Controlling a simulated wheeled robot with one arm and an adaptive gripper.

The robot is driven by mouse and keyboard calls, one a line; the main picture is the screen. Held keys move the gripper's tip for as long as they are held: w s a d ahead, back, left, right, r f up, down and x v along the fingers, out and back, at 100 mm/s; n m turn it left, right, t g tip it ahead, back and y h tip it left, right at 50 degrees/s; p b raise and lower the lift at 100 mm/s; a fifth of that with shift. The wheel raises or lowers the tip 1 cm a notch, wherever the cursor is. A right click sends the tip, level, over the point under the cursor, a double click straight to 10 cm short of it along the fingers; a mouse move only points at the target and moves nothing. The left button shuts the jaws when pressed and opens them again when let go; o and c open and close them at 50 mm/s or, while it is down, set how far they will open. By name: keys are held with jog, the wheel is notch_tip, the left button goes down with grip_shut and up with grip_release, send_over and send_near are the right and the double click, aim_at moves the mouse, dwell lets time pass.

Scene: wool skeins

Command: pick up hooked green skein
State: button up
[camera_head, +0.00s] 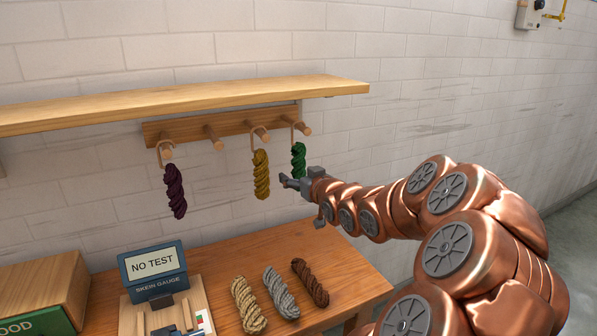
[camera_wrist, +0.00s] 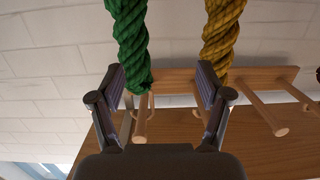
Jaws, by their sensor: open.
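The green skein (camera_head: 298,160) hangs by a loop from the rightmost peg (camera_head: 302,129) of the wooden rack. My gripper (camera_head: 290,182) is beside its lower part in the head view. In the wrist view, which appears upside down, the green skein (camera_wrist: 129,45) comes to an end just inside the left finger. My gripper (camera_wrist: 161,88) is open there, with nothing held between its fingers. The yellow skein (camera_wrist: 222,40) shows beyond the right finger. Whether a finger touches either skein cannot be told.
A yellow skein (camera_head: 261,174) and a purple skein (camera_head: 175,191) hang from other pegs. A shelf (camera_head: 200,100) juts out above the rack. Beige (camera_head: 248,305), grey (camera_head: 281,292) and brown (camera_head: 310,283) skeins lie on the table below, beside the skein gauge (camera_head: 153,264).

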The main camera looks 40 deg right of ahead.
aim_at(302, 151)
jog(key=d+r, duration=0.1)
jog(key=s+d+r+t, duration=0.1)
jog(key=d, duration=0.1)
jog(key=shift+s+h, duration=0.2)
jog(key=shift+h, duration=0.2)
jog(key=shift+p+x, duration=0.35)
jog(key=shift+x, duration=1.1)
jog(key=shift+f+p+x, duration=0.15)
jog(key=shift+p+x, duration=0.2)
jog(key=shift+x, duration=0.85)
jog(key=shift+f+p+x, duration=0.1)
jog(key=shift+p+x, duration=0.25)
jog(key=shift+x, duration=0.85)
jog(key=shift+d, duration=0.1)
jog(key=shift+s, duration=0.1)
jog(key=c, duration=1.2)
jog(key=shift+r, duration=0.1)
jog(key=shift+r+b, duration=0.35)
jog(key=shift+r, duration=1.3)
jog(key=b+v, duration=0.2)
jog(key=v, duration=1.6)
jog(key=shift+f, duration=0.3)
